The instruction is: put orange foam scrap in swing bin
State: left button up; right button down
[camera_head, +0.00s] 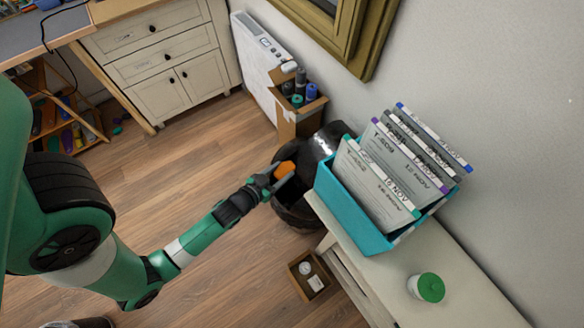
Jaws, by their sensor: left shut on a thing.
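An orange foam scrap (285,169) is held in my left gripper (278,175), which is shut on it. The gripper and scrap are in front of and above a dark, round, shiny bin (322,147). The bin stands on the floor between the cardboard box and the white bench. Its lower body (297,212) shows below the gripper. My arm and the scrap hide part of the bin and its opening. My right gripper is not in view.
A teal file box (342,197) with folders and a green-lidded jar (428,288) stand on the white bench (450,300). A cardboard box (299,122) with rolls stands behind the bin. A small wooden tray (310,276) lies on the floor. The wooden floor at left is mostly clear.

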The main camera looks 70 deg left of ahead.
pick_arm(q)
jog(key=shift+w+a+r, duration=0.1)
jog(key=shift+w+a, duration=0.1)
notch_tip(320, 180, down, 19)
jog(key=b, duration=1.8)
jog(key=o, duration=1.4)
jog(key=shift+r, duration=0.1)
